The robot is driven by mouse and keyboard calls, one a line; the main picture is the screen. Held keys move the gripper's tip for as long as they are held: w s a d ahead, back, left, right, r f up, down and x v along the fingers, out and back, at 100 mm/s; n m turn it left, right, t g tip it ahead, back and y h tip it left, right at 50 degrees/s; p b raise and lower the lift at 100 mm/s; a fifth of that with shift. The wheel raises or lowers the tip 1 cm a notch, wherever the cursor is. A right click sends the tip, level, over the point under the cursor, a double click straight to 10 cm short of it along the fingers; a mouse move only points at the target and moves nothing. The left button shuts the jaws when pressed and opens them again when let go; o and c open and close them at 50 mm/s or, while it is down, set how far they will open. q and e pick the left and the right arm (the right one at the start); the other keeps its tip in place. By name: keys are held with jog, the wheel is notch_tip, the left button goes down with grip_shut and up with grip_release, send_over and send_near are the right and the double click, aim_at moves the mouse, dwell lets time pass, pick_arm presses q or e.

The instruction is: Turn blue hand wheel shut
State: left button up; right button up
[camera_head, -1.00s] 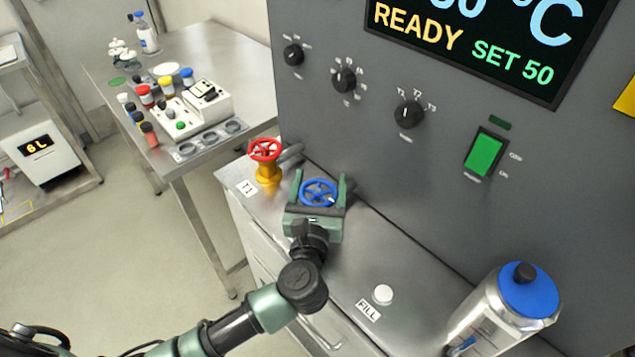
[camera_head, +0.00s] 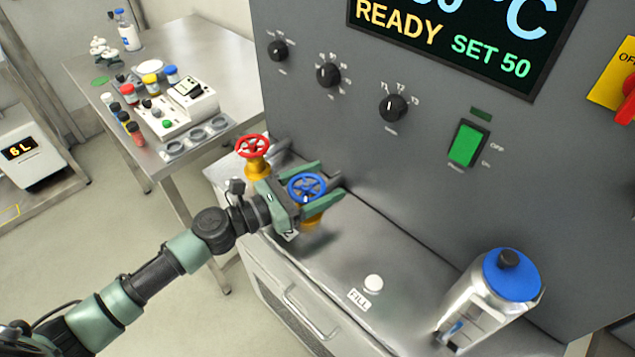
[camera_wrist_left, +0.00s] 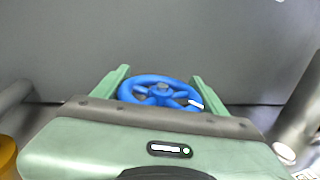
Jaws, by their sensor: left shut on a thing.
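The blue hand wheel (camera_head: 307,187) sits on a yellow valve body on the steel counter, right of the red hand wheel (camera_head: 252,146). My left gripper (camera_head: 325,182) reaches in from the left with one green finger on either side of the blue wheel, shut on it. In the left wrist view the blue wheel (camera_wrist_left: 158,90) lies between the two fingers, with a white mark on its right rim. The gripper's palm hides the wheel's near side and the valve below. My right gripper is not in view.
A grey panel with black knobs (camera_head: 393,107) and a green switch (camera_head: 466,143) rises behind the counter. A metal canister with a blue lid (camera_head: 512,274) and a white FILL button (camera_head: 373,282) are at right. A side table (camera_head: 190,50) holds bottles and a device.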

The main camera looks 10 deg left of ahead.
aim_at(323, 187)
pick_arm(q)
jog(key=m+g+h+b, duration=0.1)
jog(key=g, duration=0.1)
jog(key=m+g+h+b, duration=0.1)
jog(key=m+g, duration=0.1)
jog(key=m+g+h+b, duration=0.1)
jog(key=b, duration=0.1)
jog(key=shift+s+d+f+g+h, duration=0.1)
jog(key=shift+s+d+g+h, duration=0.2)
jog(key=shift+s+g, duration=0.1)
jog(key=m+g+b, duration=0.1)
jog(key=g, duration=0.1)
jog(key=m+g+b, duration=0.1)
jog(key=m+g, duration=0.1)
jog(key=shift+s+h, duration=0.4)
jog(key=shift+s+d+m+g+b, duration=0.15)
jog(key=shift+m+g+b, duration=0.3)
jog(key=shift+g, duration=0.35)
jog(key=shift+r, duration=0.2)
jog(key=o, duration=1.4)
jog(key=shift+c, duration=0.2)
notch_tip(323, 187, up, 20)
